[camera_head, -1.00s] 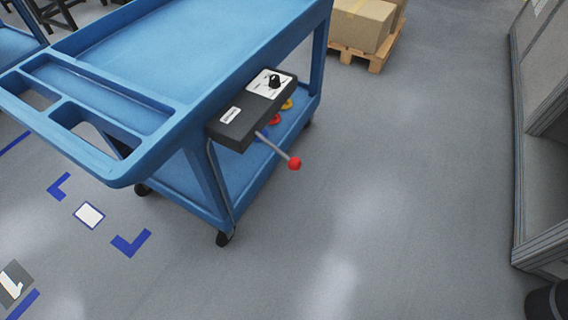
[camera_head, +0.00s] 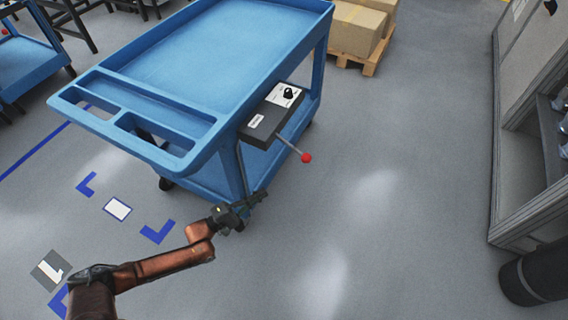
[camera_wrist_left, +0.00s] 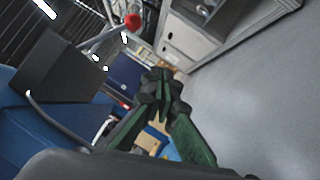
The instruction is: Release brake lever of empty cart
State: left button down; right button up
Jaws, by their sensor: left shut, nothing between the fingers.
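The empty blue cart (camera_head: 215,60) stands at the upper left of the head view, its top tray bare. A black control box (camera_head: 272,115) is fixed to its side. The brake lever (camera_head: 292,146) is a thin metal rod sticking out of the box, with a red ball knob (camera_head: 306,158) at its end. In the left wrist view the knob (camera_wrist_left: 133,21) is at the top, beyond the fingers and apart from them. My left gripper (camera_head: 260,196) is shut and empty, below and left of the knob, near the cart's lower corner. My right gripper is not in view.
Cardboard boxes on a wooden pallet (camera_head: 372,64) stand behind the cart. A grey cabinet (camera_head: 530,190) is at the right edge, with a dark cylinder (camera_head: 535,272) by its foot. Another blue cart (camera_head: 25,62) is at the far left. The floor between cart and cabinet is clear.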

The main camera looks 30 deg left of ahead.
aim_at(292, 147)
pick_arm(q)
notch_tip(292, 147, up, 5)
jog(key=w+a+n, duration=0.1)
jog(key=w+a, duration=0.1)
jog(key=w, duration=0.1)
jog(key=shift+t, duration=0.3)
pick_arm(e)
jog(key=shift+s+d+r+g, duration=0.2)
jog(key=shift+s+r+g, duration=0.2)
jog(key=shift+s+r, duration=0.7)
pick_arm(q)
jog(key=shift+d, duration=0.1)
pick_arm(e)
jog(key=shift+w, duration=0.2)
pick_arm(q)
jog(key=w+d+r+b, duration=0.2)
jog(key=w+d+r, duration=0.2)
jog(key=w+d, duration=0.4)
jog(key=shift+w+d+r, duration=0.15)
jog(key=shift+d+r, duration=0.15)
jog(key=shift+d, duration=0.15)
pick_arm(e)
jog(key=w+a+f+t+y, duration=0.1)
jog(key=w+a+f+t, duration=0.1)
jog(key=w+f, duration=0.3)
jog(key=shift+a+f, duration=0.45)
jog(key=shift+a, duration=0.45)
pick_arm(q)
jog(key=shift+d+r+n, duration=0.1)
jog(key=shift+n, duration=0.2)
